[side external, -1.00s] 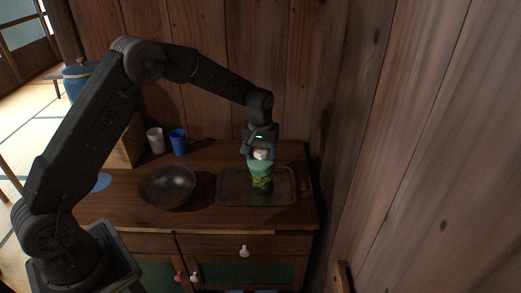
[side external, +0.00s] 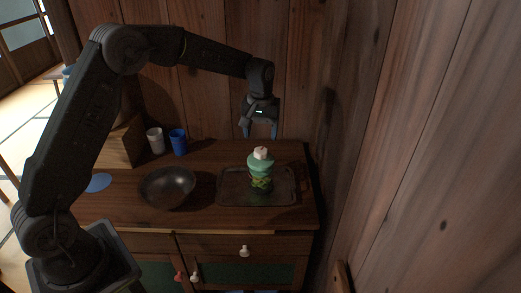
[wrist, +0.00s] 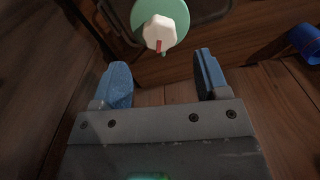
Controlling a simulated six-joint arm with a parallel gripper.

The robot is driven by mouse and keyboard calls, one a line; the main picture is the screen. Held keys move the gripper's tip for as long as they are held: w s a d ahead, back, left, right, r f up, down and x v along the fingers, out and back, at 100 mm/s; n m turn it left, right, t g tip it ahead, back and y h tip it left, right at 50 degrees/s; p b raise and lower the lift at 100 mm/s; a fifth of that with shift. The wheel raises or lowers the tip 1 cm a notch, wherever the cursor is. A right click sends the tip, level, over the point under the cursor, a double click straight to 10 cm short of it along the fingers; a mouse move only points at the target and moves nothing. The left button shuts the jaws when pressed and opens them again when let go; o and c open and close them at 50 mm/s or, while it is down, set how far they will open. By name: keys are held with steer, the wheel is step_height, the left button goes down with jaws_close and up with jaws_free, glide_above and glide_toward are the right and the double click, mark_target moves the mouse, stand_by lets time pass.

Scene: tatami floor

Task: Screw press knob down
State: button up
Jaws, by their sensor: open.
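The screw press is a small upright device with a white knob (side external: 261,152) on top and a green body (side external: 260,166) with a dark, yellow-patterned lower part. It stands on a dark tray (side external: 229,188) on the wooden cabinet top. In the wrist view the white knob (wrist: 160,33), with a red mark on its side, sits on the round green top (wrist: 176,12), beyond my fingertips. My gripper (side external: 260,134) is above the knob and apart from it. Its two blue fingers (wrist: 162,72) are spread, with nothing between them.
A dark bowl (side external: 168,187) stands left of the tray. A white cup (side external: 155,141) and a blue cup (side external: 178,142) stand behind it, beside a wooden box (side external: 122,143). A plank wall rises close behind and to the right.

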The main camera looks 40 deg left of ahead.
mark_target(261, 150)
steer(key=shift+r, duration=0.6)
stand_by(0.6)
steer(key=n, duration=0.4)
steer(key=shift+r+n, duration=0.1)
steer(key=shift+n, duration=0.2)
steer(key=n, duration=0.5)
steer(key=shift+r+n, duration=0.2)
steer(key=shift+n, duration=0.2)
steer(key=n, duration=0.5)
steer(key=shift+r, duration=0.2)
steer(key=n, duration=0.4)
steer(key=shift+r, duration=0.1)
steer(key=shift+f+n, duration=0.3)
steer(key=shift+f, duration=4.75)
